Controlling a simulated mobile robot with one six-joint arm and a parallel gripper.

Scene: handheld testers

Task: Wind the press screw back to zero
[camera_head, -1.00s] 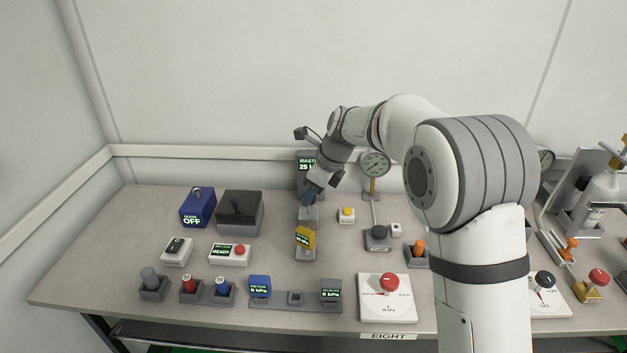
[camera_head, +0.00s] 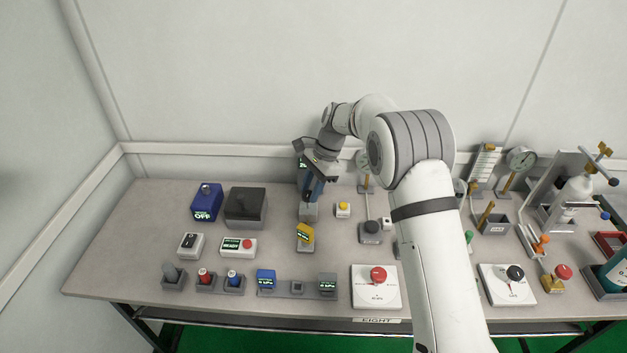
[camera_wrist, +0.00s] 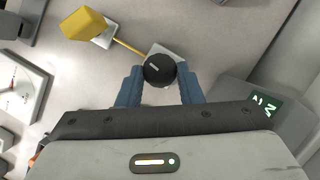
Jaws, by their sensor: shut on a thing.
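A black round knob (camera_wrist: 160,69) with a pale mark on its top sits on a small light-grey block (camera_head: 308,213) at the back of the bench. My gripper (camera_head: 310,198) reaches down over this block, and its blue fingers (camera_wrist: 159,80) are on either side of the knob in the wrist view, shut on it. The knob is hidden by the fingers in the head view. A yellow tester (camera_head: 305,233) stands just in front of the block; it also shows in the wrist view (camera_wrist: 85,23), with a thin yellow line running to the block.
The master display (camera_wrist: 265,107) stands close behind my gripper, mostly hidden in the head view. A black-topped box (camera_head: 245,207) stands left. Bare bench lies between them.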

